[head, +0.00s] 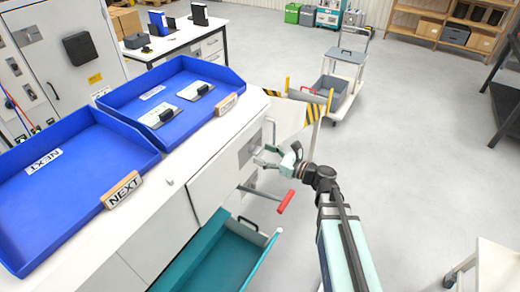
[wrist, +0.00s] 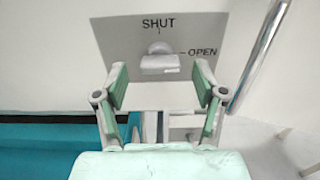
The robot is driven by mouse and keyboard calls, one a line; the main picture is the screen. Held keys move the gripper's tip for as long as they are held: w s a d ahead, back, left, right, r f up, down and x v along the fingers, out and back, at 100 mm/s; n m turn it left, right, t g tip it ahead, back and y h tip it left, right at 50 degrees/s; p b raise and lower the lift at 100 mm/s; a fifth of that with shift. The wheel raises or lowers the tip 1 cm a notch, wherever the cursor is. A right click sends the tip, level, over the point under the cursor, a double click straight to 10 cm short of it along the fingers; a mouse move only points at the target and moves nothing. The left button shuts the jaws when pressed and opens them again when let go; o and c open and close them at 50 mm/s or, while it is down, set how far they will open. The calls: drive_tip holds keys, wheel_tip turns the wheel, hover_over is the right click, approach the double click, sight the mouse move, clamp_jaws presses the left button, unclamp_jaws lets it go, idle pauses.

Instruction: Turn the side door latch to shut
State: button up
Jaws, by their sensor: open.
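The side door latch (wrist: 159,64) is a pale grey knob with a broad bar, on a grey plate (wrist: 115,40) in the wrist view. The plate reads SHUT above the latch and OPEN to its right. The latch's broad part looks level, near the OPEN mark; I cannot tell its exact pointing. My gripper (wrist: 160,86) is open, its green-padded fingers apart on either side below the latch, with nothing visible between them. In the head view my gripper (head: 268,157) is at the end face of the white cabinet, where the latch is hard to make out.
A red-handled lever (head: 286,201) sticks out below my gripper. A teal drawer (head: 225,255) stands open beside it. Blue trays (head: 170,100) lie on the cabinet top. A striped panel (head: 308,97) and a cart (head: 340,85) stand beyond.

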drive_tip(key=shift+x, duration=0.95)
drive_tip(key=c, duration=1.1)
drive_tip(key=shift+c, duration=0.2)
